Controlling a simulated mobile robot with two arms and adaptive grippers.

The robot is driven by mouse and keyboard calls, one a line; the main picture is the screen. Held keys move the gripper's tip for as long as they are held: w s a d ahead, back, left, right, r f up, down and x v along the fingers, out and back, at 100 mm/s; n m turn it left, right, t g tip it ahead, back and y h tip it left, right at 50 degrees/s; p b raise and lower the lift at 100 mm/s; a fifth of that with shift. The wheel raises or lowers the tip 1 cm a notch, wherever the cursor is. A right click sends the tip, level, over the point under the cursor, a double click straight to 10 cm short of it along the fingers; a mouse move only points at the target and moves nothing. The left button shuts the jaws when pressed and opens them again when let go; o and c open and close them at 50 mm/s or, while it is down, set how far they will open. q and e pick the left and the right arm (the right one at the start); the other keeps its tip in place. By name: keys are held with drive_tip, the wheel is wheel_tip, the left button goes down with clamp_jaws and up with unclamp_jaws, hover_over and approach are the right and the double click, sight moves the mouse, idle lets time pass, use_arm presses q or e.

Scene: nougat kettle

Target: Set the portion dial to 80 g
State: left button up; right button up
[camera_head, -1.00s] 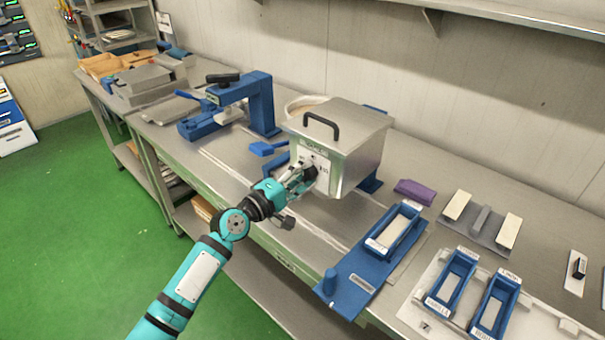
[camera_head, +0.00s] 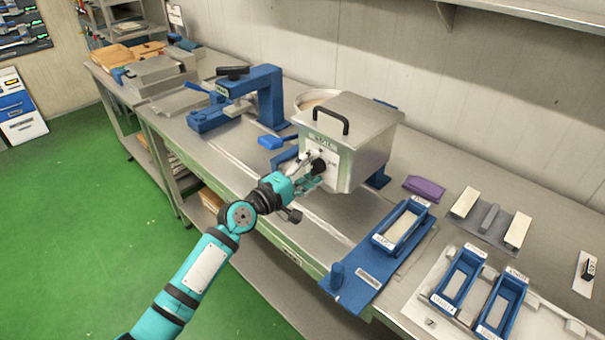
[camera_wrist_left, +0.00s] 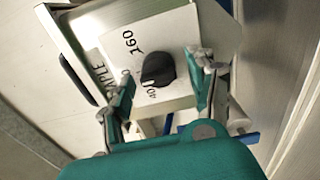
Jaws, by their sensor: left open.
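The portion dial (camera_wrist_left: 158,69) is a black knob on a white plate (camera_wrist_left: 178,24) on the front of the steel kettle (camera_head: 368,146). In the left wrist view "160" is legible on the plate; other marks are partly hidden, and the dial's setting cannot be read. My left gripper (camera_wrist_left: 163,90) is open, with one finger on either side of the knob and a visible gap to each. In the head view the gripper (camera_head: 308,178) is in front of the kettle, and the dial (camera_head: 319,165) shows just beyond it. My right gripper is not in view.
A blue press (camera_head: 268,96) stands left of the kettle. A blue base with a tray (camera_head: 365,275) lies to the right, and two blue trays (camera_head: 452,282) sit farther right. A purple cloth-like item (camera_head: 424,188) lies behind them. The bench front is mostly clear.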

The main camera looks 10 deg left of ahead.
use_arm(q)
drive_tip(key=v, duration=1.2)
drive_tip(key=shift+w+f, duration=0.1)
drive_tip(key=a+f+m+g+y, duration=0.1)
drive_tip(key=a+f+y, duration=0.15)
drive_tip(key=f, duration=0.85)
drive_tip(key=a+f+g+y, duration=0.1)
drive_tip(key=a+f+y, duration=0.15)
drive_tip(key=f, duration=0.75)
drive_tip(key=s+a+f+m+g+y, duration=0.1)
drive_tip(key=s+a+f+g, duration=0.1)
drive_tip(key=s+f, duration=0.5)
drive_tip(key=s+a+f+m+g+y, duration=0.1)
drive_tip(key=s+f+m+g, duration=0.1)
drive_tip(key=f, duration=0.8)
drive_tip(key=s+a+f+m+g+y, duration=0.15)
drive_tip(key=s+f+m+g, duration=0.3)
drive_tip(key=s+f, duration=1.4)
drive_tip(key=s+d+f+m+g, duration=0.1)
drive_tip(key=s+f+m, duration=0.1)
drive_tip(key=s, duration=0.8)
drive_tip(key=s+d+f+m+g+y, duration=0.1)
drive_tip(key=s+f+m+g, duration=0.1)
drive_tip(key=s, duration=0.9)
drive_tip(key=shift+s+f+m+b, duration=0.3)
drive_tip(key=shift+f+m+b, duration=0.1)
drive_tip(key=shift+m, duration=0.25)
